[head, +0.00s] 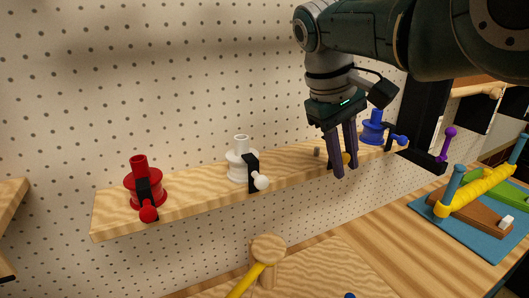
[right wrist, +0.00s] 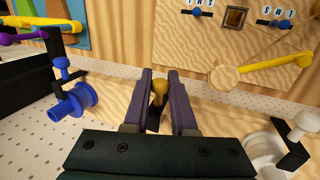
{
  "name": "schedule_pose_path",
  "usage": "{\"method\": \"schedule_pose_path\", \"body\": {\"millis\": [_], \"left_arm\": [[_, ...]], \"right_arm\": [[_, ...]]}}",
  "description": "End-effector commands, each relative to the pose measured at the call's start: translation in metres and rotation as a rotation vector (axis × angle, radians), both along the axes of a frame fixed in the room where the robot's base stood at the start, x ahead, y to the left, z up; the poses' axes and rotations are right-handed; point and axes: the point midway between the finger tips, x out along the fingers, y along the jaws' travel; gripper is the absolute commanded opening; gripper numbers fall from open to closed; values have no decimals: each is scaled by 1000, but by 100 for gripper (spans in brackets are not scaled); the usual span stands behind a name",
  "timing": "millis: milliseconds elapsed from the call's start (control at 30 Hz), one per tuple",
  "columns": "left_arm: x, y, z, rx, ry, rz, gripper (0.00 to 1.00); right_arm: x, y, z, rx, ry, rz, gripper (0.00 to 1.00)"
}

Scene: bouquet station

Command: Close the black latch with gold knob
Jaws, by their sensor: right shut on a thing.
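The gold knob (head: 346,159) of the black latch shows between the purple fingers of my right gripper (head: 345,172), on the wooden shelf against the pegboard. In the right wrist view the gold knob (right wrist: 158,90) stands between the two fingers of my right gripper (right wrist: 159,80), with part of the black latch (right wrist: 153,120) below it. My right gripper is shut on the knob. The fingers hide most of the latch, so its angle is hard to tell. My left gripper is not in view.
The wooden shelf (head: 205,205) also carries a red latch unit (head: 145,185), a white one (head: 240,160) and a blue one (head: 373,128), the blue close to my right gripper. Below are a round wooden piece with a yellow handle (head: 268,249) and a blue board (head: 478,232).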

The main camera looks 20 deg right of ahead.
Motion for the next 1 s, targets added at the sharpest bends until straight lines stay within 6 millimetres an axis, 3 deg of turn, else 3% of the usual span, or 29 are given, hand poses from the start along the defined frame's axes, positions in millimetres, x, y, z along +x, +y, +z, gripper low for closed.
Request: {"method": "schedule_pose_path", "body": {"millis": [567,600,833,1000], "left_arm": [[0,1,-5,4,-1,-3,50],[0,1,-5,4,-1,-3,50],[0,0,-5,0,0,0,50],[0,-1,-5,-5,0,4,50]], "right_arm": [[0,-1,-2,-2,14,2,0],[0,-1,-1,-2,14,2,28],[0,-1,-1,-2,13,0,54],[0,0,0,-2,13,0,55]]}}
